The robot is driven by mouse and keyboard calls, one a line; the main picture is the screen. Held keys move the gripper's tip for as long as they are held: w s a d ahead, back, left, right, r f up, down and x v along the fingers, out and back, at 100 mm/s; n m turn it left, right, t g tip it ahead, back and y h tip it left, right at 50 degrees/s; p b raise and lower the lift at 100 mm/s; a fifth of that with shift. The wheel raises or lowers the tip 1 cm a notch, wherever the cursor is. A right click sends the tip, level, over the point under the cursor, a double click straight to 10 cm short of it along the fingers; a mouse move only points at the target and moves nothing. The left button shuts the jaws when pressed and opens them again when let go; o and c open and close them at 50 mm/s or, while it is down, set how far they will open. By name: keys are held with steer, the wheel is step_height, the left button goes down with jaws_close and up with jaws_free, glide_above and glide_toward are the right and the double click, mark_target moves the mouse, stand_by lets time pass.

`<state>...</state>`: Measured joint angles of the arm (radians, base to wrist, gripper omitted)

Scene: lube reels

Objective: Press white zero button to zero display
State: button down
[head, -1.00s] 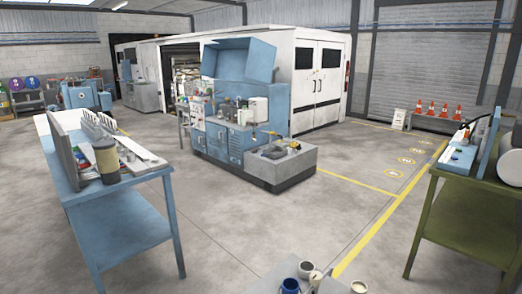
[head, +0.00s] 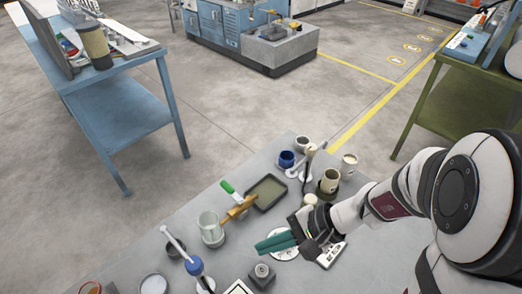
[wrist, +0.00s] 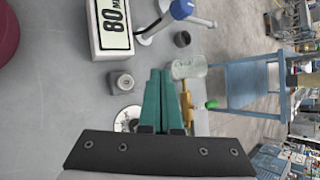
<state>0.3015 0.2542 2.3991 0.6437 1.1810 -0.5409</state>
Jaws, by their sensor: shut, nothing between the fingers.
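My gripper (head: 260,246) has teal fingers and reaches in from the right above the grey bench. Its fingers are shut and empty, seen from behind in the wrist view (wrist: 160,71). A white box with a display reading "80" and part of a letter (wrist: 116,14) is at the top of the wrist view. Only its corner (head: 238,288) shows at the bottom edge of the head view. A small grey block with a round knob (head: 262,270) stands beside it, also in the wrist view (wrist: 123,82). I cannot make out a white zero button. The fingers appear apart from both.
A glass beaker (head: 210,228), blue-topped stand (head: 195,267), dark tray (head: 267,193) and several cups crowd the grey bench (head: 228,256). A white round dial (head: 285,256) lies under my gripper. A white device (head: 331,253) lies right of it.

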mark_target(267, 268)
steer(key=shift+f, duration=0.15)
steer(key=shift+f, duration=4.3)
steer(key=shift+f, duration=0.1)
steer(key=shift+f, duration=0.3)
steer(key=shift+f, duration=0.45)
steer(key=shift+r, duration=0.9)
steer(key=shift+r, duration=0.1)
